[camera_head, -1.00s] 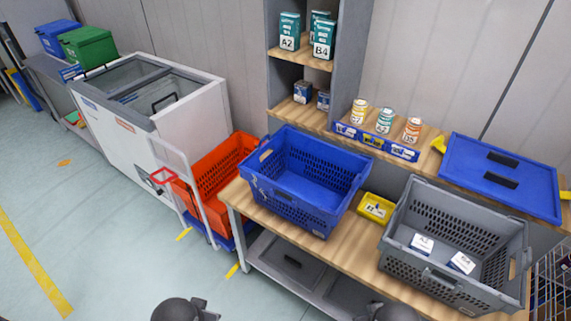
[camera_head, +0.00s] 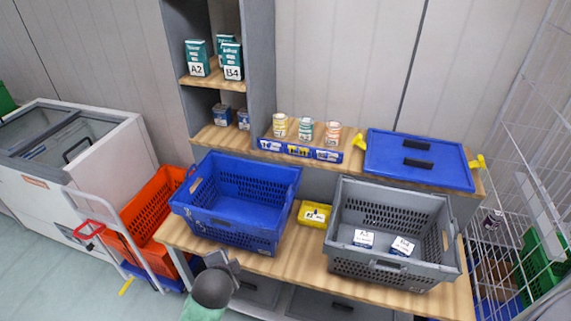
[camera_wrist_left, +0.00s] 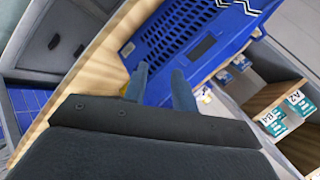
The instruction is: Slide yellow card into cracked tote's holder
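No yellow card and no crack can be made out. An orange tote (camera_head: 148,213) stands on a low trolley left of the table. A blue tote (camera_head: 240,228) and a grey tote (camera_head: 388,270) stand on the wooden table. The blue tote, with a dark rectangular patch on its wall, also shows in the left wrist view (camera_wrist_left: 203,47). My left gripper (camera_head: 226,263) is in front of the blue tote, at the table's front edge. In the left wrist view its two fingers (camera_wrist_left: 160,82) are apart with nothing between them. My right gripper is out of view.
A small yellow bin (camera_head: 313,215) sits between the blue and grey totes. The grey tote holds two white-labelled boxes (camera_head: 364,238). A shelf behind carries cans (camera_head: 305,131) and a blue lid (camera_head: 418,162). A wire cage (camera_head: 505,245) stands at right.

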